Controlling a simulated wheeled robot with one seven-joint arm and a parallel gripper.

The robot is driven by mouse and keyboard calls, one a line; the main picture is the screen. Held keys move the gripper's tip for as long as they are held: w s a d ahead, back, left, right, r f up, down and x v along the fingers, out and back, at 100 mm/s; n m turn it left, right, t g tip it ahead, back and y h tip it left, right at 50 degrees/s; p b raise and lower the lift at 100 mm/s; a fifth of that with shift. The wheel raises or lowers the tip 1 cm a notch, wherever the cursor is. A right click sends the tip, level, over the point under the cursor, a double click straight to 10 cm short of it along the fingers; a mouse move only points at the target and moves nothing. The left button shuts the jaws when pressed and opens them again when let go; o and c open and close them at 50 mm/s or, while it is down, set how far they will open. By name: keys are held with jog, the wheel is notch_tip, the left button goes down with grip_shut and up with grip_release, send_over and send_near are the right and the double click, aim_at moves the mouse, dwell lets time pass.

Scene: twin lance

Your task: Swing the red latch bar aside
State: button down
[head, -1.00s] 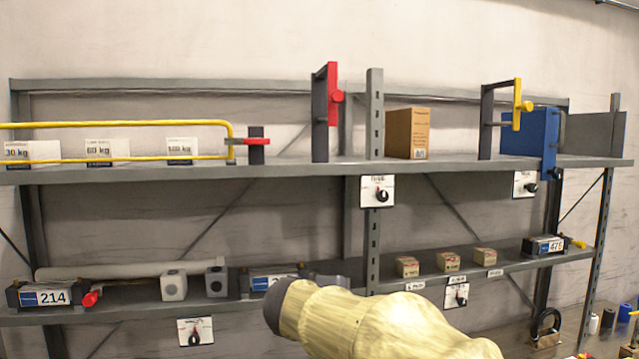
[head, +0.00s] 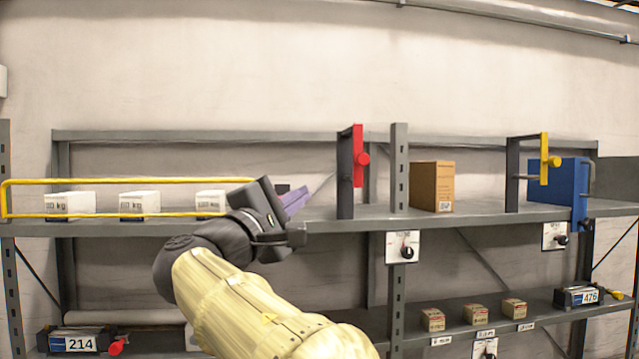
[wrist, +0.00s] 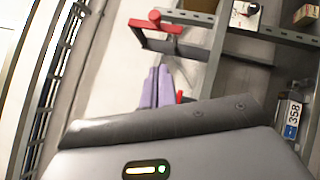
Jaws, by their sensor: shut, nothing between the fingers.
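The red latch bar (head: 358,156) stands upright on a dark grey frame on the upper shelf, with a round red knob on its right side. It also shows at the top of the wrist view (wrist: 160,26), beyond my fingers. My gripper (head: 303,194) has purple fingers, shut with nothing between them. It is left of the latch bar and apart from it, just above the upper shelf's level. The fingers also show in the wrist view (wrist: 157,75). A small red piece (wrist: 179,96) shows right beside them there.
A cardboard box (head: 432,186) stands right of the latch, past a grey post (head: 399,165). A yellow latch bar (head: 544,158) and blue box (head: 569,180) are farther right. A yellow rail (head: 100,181) fronts white boxes at left.

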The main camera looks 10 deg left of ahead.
aim_at(361, 156)
jog(key=s+d+p+x, duration=0.1)
jog(key=d+p+x, duration=0.1)
jog(key=p+x, duration=0.6)
jog(key=x, duration=0.4)
jog(key=shift+d+r, duration=0.2)
jog(key=shift+r, duration=0.2)
jog(key=shift+s+f, duration=0.1)
